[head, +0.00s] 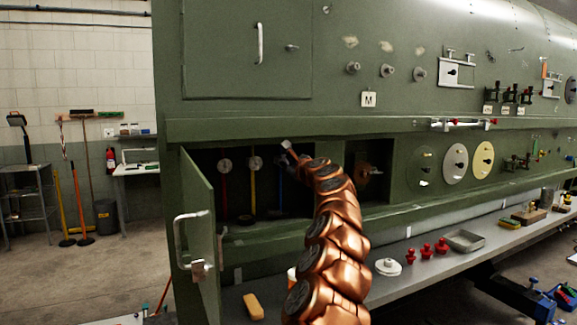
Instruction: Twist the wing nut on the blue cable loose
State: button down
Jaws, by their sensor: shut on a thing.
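The blue cable (281,178) hangs in the dark open compartment in the green fuselage side, just left of my copper arm. My gripper (287,150) is at the top of this cable and is shut on the wing nut there. The wing nut itself is hidden behind my gripper and wrist. To the left, a red cable (224,188) and a yellow cable (252,186) hang from round pale fittings.
The compartment door (199,225) stands open at the left, with a metal handle. A grey bench (420,268) runs below, with red knobs (427,250), a tray (465,240) and a yellow block (253,306). A second opening (377,165) lies right of my arm.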

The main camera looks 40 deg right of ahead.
jog(key=shift+f+n+b, duration=0.15)
jog(key=shift+n+b, duration=2.75)
jog(key=shift+n, duration=4.9)
jog(key=c, duration=1.1)
grip_release()
jog(key=shift+c, duration=0.2)
jog(key=shift+o, duration=0.2)
jog(key=shift+a+r, duration=0.1)
jog(key=shift+r, duration=0.1)
